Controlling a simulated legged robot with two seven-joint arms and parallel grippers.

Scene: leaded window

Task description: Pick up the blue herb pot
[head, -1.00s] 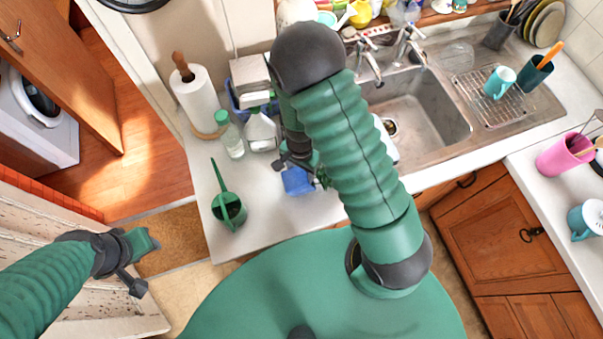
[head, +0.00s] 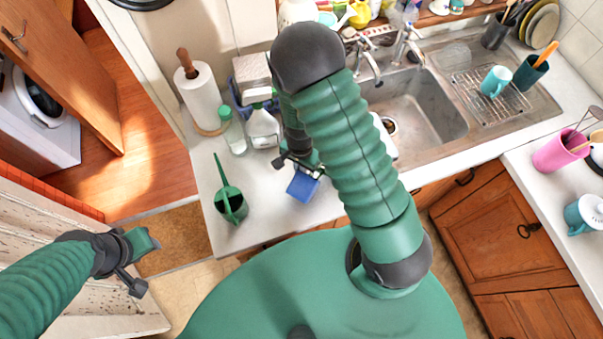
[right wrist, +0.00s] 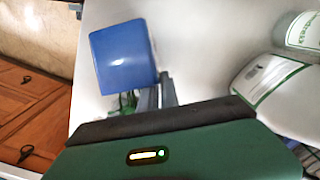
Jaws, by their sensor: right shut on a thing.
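The blue herb pot (head: 303,187) is near the front edge of the white counter in the head view, partly hidden by my right arm. It looks tilted, and I cannot tell whether it touches the counter. My right gripper (head: 299,166) is shut on its rim side. In the right wrist view the pot (right wrist: 124,58) shows its smooth blue side, with bits of green leaf beneath it next to the grey fingers (right wrist: 158,94). My left gripper (head: 147,263) is open and empty at the lower left, away from the counter.
Behind are a spray bottle (head: 262,128), a clear bottle with green cap (head: 232,132) and a paper towel roll (head: 200,97). The sink (head: 415,110) lies right. The counter between can and pot is bare.

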